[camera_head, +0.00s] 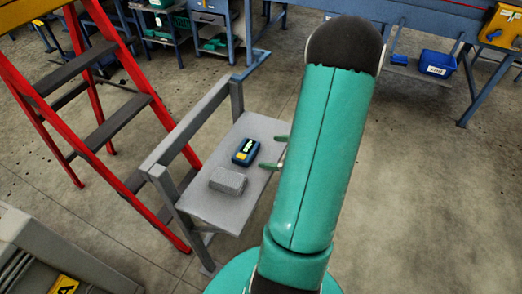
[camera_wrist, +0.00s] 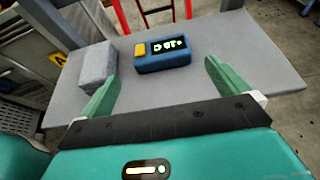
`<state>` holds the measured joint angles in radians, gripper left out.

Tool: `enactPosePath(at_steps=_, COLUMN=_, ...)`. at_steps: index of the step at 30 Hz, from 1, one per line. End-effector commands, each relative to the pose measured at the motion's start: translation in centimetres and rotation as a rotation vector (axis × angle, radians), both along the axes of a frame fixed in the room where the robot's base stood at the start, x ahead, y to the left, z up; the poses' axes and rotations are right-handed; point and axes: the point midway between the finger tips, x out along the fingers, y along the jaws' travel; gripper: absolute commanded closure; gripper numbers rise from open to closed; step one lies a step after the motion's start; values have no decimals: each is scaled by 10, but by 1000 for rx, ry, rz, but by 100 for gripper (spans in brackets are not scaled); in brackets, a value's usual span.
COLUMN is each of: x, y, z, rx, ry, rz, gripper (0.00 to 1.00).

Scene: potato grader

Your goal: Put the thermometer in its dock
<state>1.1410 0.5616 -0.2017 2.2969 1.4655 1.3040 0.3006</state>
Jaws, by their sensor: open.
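The thermometer (camera_head: 245,152) is a small blue unit with a yellow patch and a lit display. It lies on the small grey table (camera_head: 210,212). In the wrist view the thermometer (camera_wrist: 162,56) sits ahead of and between the fingers, with nothing touching it. A plain light grey block (camera_head: 228,181) lies beside it on the table; it also shows in the wrist view (camera_wrist: 97,66) at left. I cannot tell whether this block is the dock. My gripper (camera_wrist: 160,74) is open and empty at the table's edge; in the head view my arm partly hides it.
A grey rail (camera_head: 190,125) runs along the table's far left side. A red stepladder (camera_head: 90,95) stands behind it. A blue bin (camera_head: 437,63) and blue frames stand at the back right. The floor right of my arm is clear.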

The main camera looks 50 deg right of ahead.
Motion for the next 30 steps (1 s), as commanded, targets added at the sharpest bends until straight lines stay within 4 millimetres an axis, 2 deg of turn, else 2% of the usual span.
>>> enactPosePath(at_steps=3, x=-10, y=-3, z=5, rx=-1, ry=1, rz=-1, gripper=0)
enactPosePath(at_steps=8, x=-14, y=-4, z=6, rx=1, ry=0, rz=0, gripper=0)
enactPosePath(at_steps=11, x=-12, y=-1, z=8, rx=-5, ry=1, rz=12, gripper=0)
enactPosePath(at_steps=14, x=-1, y=13, z=19, rx=-46, ry=3, rz=88, gripper=0)
enactPosePath(at_steps=17, x=19, y=46, z=40, rx=-137, ry=8, rz=258, gripper=0)
enactPosePath(at_steps=21, x=41, y=111, z=76, rx=-337, ry=12, rz=584, gripper=0)
enactPosePath(at_steps=25, x=46, y=167, z=103, rx=-552, ry=4, rz=882, gripper=0)
enactPosePath(at_steps=30, x=38, y=227, z=133, rx=-865, ry=-29, rz=1241, gripper=0)
